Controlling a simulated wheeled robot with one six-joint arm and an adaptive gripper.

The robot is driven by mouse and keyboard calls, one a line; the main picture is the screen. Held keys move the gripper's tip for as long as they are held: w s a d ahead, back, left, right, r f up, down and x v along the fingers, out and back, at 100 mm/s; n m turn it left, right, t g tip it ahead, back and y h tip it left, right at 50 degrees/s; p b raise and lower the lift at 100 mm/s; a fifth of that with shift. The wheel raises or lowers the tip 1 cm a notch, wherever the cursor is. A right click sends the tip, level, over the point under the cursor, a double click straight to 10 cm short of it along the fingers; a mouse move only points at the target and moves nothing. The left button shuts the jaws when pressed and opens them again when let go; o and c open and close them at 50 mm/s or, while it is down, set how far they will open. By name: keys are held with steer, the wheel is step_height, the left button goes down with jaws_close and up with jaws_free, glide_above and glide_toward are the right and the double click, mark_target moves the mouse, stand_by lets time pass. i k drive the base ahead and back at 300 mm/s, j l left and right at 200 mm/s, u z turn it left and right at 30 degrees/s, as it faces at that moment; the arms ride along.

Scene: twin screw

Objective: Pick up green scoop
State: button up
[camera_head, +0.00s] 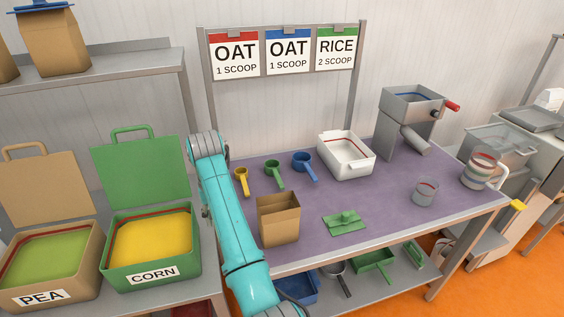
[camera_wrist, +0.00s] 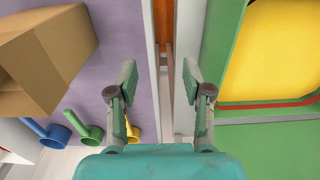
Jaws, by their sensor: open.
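The green scoop (camera_head: 273,174) lies on the purple table between the yellow scoop (camera_head: 241,180) and the blue scoop (camera_head: 305,165). In the wrist view the green scoop (camera_wrist: 88,132) is at the lower left, with the blue scoop (camera_wrist: 50,134) left of it. The yellow scoop (camera_wrist: 131,132) is partly hidden behind the left finger. My gripper (camera_wrist: 160,85) is open and empty, over the gap between the purple table and the corn bin. It is apart from the green scoop. In the head view my arm hides the gripper's fingers.
A brown paper box (camera_head: 279,220) stands in front of the scoops. A white tub (camera_head: 346,155) is right of them. The green corn bin (camera_head: 152,247) stands left of my arm. A flat green piece (camera_head: 346,222) lies on the purple table (camera_head: 385,205), with bare surface around it.

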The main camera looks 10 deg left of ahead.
mark_target(276, 176)
steer(key=i+l, duration=0.15)
steer(key=i, duration=0.25)
steer(key=i+l, duration=0.15)
steer(key=i, duration=0.25)
steer(key=i+l, duration=0.15)
steer(key=i, duration=0.25)
